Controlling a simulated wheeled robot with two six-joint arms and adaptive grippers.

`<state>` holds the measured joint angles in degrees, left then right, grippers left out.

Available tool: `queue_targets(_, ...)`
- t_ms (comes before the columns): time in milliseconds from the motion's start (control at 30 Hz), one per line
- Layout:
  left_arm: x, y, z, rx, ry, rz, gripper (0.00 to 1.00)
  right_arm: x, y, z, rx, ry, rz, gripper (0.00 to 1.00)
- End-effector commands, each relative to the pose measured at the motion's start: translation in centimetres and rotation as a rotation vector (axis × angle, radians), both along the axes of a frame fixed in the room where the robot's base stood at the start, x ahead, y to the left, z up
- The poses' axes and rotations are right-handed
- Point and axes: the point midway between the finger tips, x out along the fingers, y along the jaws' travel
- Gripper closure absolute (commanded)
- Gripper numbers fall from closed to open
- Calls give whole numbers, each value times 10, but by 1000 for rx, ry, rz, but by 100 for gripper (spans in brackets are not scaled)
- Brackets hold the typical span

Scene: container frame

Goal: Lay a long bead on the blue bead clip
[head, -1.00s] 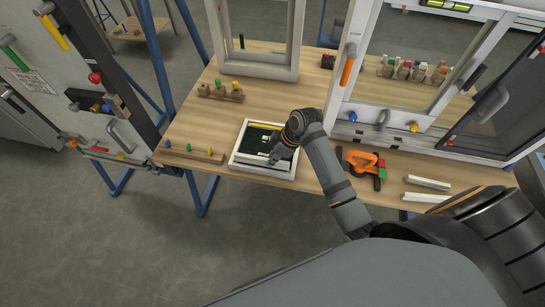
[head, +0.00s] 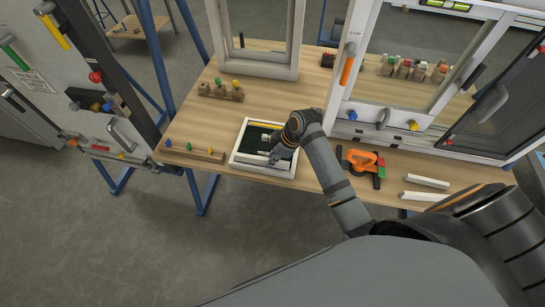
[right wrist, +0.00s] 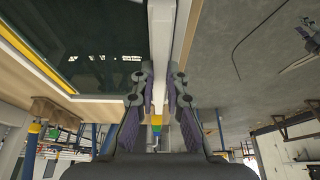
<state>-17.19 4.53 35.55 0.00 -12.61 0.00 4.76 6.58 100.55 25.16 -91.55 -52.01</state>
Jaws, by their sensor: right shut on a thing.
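A small white frame with a dark pane (head: 262,173) lies flat on the wooden table. A yellow strip (head: 265,126) runs along its far side and also shows in the right wrist view (right wrist: 30,37). My right gripper (head: 273,160) is over the frame's near side. In the right wrist view its fingers (right wrist: 157,100) are shut on a pale long bead (right wrist: 159,70), which runs along the frame's edge. I cannot tell whether the bead touches the frame. I cannot make out the blue bead clip for certain. My left gripper is not in view.
Two white bars (head: 427,182) lie at the table's right. An orange-handled tool (head: 362,162) lies right of my arm. A wooden strip with coloured pegs (head: 192,152) lies left of the frame. A wooden block with coloured knobs (head: 220,92) stands behind. Upright window frames stand at the back.

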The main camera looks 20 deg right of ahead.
Motion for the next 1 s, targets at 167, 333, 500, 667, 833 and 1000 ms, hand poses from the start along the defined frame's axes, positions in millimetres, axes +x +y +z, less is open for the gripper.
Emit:
queue_targets(167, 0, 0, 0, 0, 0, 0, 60, 0, 0, -3, 0, 0, 0, 100)
queue_targets(333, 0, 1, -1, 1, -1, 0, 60, 0, 0, -5, 1, 1, 0, 100)
queue_targets(500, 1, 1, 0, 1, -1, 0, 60, 0, 0, -6, 0, 0, 0, 69)
queue_targets(667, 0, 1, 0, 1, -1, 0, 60, 0, 0, -6, 0, 0, 0, 61)
queue_targets(833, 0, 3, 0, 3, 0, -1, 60, 0, 0, -5, -1, 1, 0, 61)
queue_targets(1000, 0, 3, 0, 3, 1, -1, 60, -3, -7, 11, -2, -4, 0, 61)
